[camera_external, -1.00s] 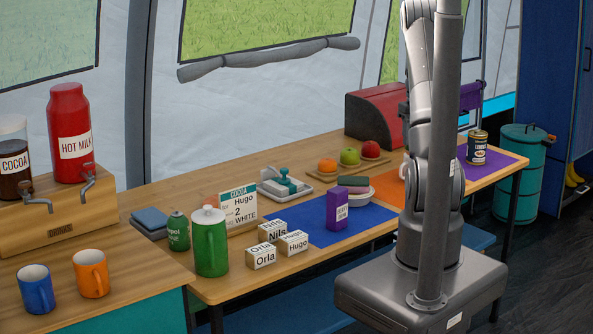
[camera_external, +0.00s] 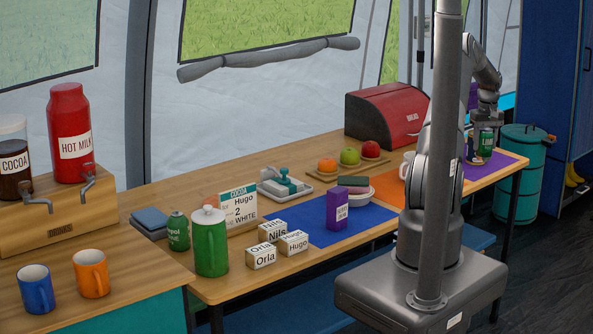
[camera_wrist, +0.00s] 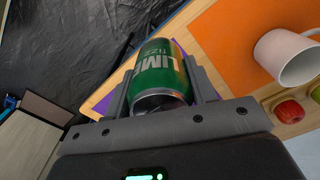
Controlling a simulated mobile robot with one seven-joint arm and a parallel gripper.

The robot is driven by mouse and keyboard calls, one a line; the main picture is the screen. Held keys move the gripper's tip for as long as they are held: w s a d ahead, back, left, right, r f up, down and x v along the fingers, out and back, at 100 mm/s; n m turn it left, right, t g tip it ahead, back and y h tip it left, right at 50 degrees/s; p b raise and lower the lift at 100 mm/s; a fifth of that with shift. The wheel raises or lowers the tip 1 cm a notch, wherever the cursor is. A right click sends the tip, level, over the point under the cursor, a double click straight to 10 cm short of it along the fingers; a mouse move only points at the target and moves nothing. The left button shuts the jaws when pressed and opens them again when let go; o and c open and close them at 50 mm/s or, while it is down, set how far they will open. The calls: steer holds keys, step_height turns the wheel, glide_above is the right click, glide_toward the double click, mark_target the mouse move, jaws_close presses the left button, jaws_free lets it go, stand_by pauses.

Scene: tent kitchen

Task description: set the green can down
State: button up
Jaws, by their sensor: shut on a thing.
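The green can (camera_external: 487,142), with a lime label, is between the fingers of my gripper (camera_external: 486,122) at the far right end of the long table. In the wrist view the can (camera_wrist: 161,66) sits between both fingers, its label toward the camera. It is over the purple mat (camera_external: 507,163); whether its base touches the mat cannot be told.
An orange mat (camera_wrist: 237,42) and a white mug (camera_wrist: 286,57) lie beside the purple mat. The red bread box (camera_external: 385,117) stands behind to the left. The table's right edge is close. A green bin (camera_external: 523,174) stands beyond it.

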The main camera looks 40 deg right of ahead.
steer(key=shift+w+a+f, duration=0.1)
steer(key=shift+w+f, duration=1)
steer(key=shift+f, duration=0.2)
steer(key=shift+w+d+f, duration=0.1)
steer(key=shift+w+f, duration=0.95)
steer(key=shift+f, duration=0.3)
steer(key=shift+w+a+f, duration=0.1)
steer(key=shift+w+f, duration=1)
steer(key=shift+f, duration=0.2)
steer(key=shift+f, duration=0.1)
steer(key=o, duration=0.9)
steer(key=shift+o, duration=0.2)
step_height(320, 180, up, 12)
steer(key=shift+r, duration=0.2)
